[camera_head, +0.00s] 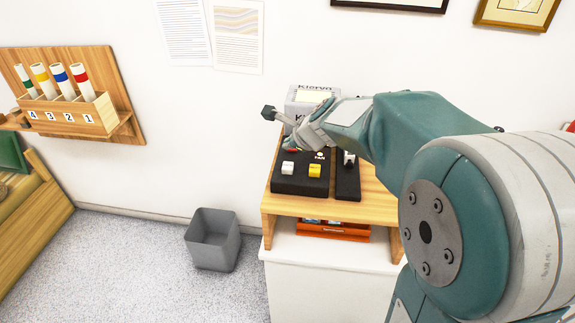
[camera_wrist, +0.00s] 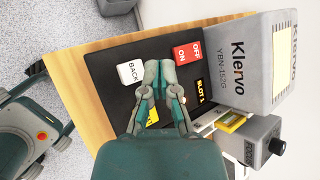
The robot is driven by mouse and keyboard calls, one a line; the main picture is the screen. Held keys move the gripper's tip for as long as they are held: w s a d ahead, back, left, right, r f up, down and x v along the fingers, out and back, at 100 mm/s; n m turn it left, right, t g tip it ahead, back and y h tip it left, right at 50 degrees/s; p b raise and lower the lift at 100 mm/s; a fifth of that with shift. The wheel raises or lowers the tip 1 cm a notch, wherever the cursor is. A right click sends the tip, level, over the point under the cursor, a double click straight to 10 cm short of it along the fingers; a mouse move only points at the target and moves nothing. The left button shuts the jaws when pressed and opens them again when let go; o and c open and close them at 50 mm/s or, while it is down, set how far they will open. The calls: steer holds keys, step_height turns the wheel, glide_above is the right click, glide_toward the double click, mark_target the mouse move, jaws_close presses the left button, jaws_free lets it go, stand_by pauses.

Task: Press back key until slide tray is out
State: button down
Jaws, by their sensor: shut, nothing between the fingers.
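The white BACK key (camera_head: 288,168) sits on a black key panel (camera_head: 300,184); its lettering shows in the wrist view (camera_wrist: 130,73). My gripper (camera_wrist: 158,66) is shut and empty over the panel, its tips between the BACK key and the red ON/OFF key (camera_wrist: 187,52). I cannot tell if the tips touch the panel. A yellow key (camera_head: 315,171) is partly hidden by my gripper in the wrist view. A display (camera_wrist: 200,90) reads SLOT 1. A yellow piece (camera_wrist: 232,122) shows beside the grey Klervo projector (camera_wrist: 245,65); I cannot tell if it is the slide tray.
The panel stands on a wooden stand (camera_head: 375,207), with a narrow black switch box (camera_head: 347,182) to its right. A dark lens (camera_head: 268,113) juts out left of my gripper. Orange boxes (camera_head: 333,231) lie below. A grey bin (camera_head: 212,240) stands on the floor.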

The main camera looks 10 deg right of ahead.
mark_target(287, 164)
steer(key=shift+f, duration=2)
steer(key=shift+f, duration=0.3)
steer(key=shift+f, duration=0.85)
stand_by(0.9)
steer(key=shift+r, duration=3.8)
